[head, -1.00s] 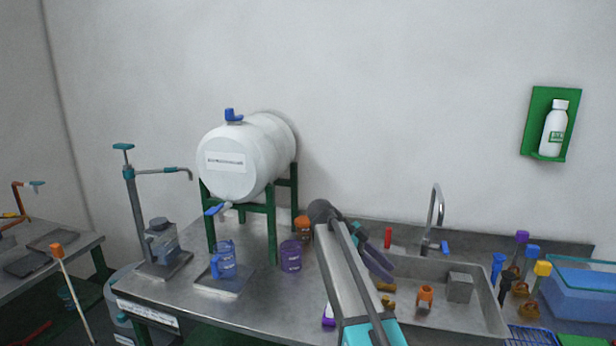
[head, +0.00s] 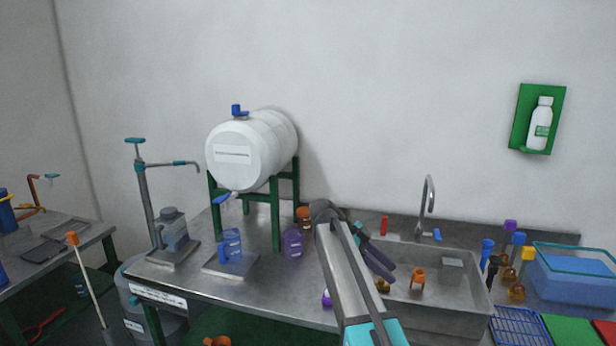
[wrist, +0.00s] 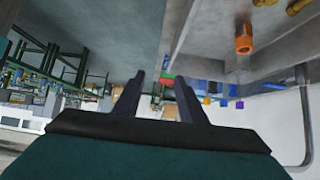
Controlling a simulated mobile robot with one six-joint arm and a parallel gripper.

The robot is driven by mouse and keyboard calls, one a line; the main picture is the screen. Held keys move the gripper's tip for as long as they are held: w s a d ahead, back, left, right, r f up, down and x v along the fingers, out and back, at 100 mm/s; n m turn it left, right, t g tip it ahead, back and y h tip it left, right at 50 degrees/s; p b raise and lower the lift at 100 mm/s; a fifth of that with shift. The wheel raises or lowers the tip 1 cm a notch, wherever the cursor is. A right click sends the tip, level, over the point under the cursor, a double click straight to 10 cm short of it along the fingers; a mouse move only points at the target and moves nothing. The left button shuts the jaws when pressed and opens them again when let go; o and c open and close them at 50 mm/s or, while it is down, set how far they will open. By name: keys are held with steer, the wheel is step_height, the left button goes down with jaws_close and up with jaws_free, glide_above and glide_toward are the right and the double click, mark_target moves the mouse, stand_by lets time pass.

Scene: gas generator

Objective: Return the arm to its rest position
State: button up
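My gripper (head: 374,252) is at the end of my arm, which reaches up over the front of the bench beside the sink. In the head view it is partly hidden behind my arm. In the wrist view my gripper (wrist: 158,98) shows two dark fingers spread apart with nothing between them. The sink (head: 455,285) lies just to the right of my gripper in the head view. I cannot tell the exact gap between gripper and sink.
A white barrel (head: 240,152) on a green stand, a blue beaker (head: 231,246) and a purple container (head: 293,243) stand left of my arm. A tap (head: 427,205) rises behind the sink. A blue tub (head: 575,278) and several small coloured-top items crowd the right.

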steer(key=s+d+f+n+g+y, duration=0.1)
steer(key=s+d+f+n, duration=0.1)
steer(key=s+f, duration=0.8)
steer(key=s+d+f+n+g+b, duration=0.15)
steer(key=s+f, duration=0.35)
steer(key=f, duration=1)
steer(key=s+d+f+n+g+y, duration=0.1)
steer(key=s+d+f+g, duration=0.15)
steer(key=s+f, duration=0.75)
steer(key=s+a+f+n+y, duration=0.35)
steer(key=s+f+n, duration=0.35)
steer(key=s+f, duration=0.9)
steer(key=s+a+f+n+t+y, duration=0.2)
steer(key=s+a+f+n+y, duration=0.2)
steer(key=a+n, duration=0.3)
steer(key=s+n, duration=0.1)
steer(key=n, duration=0.1)
steer(key=shift+a+f+n, duration=0.2)
steer(key=shift+f+n, duration=0.15)
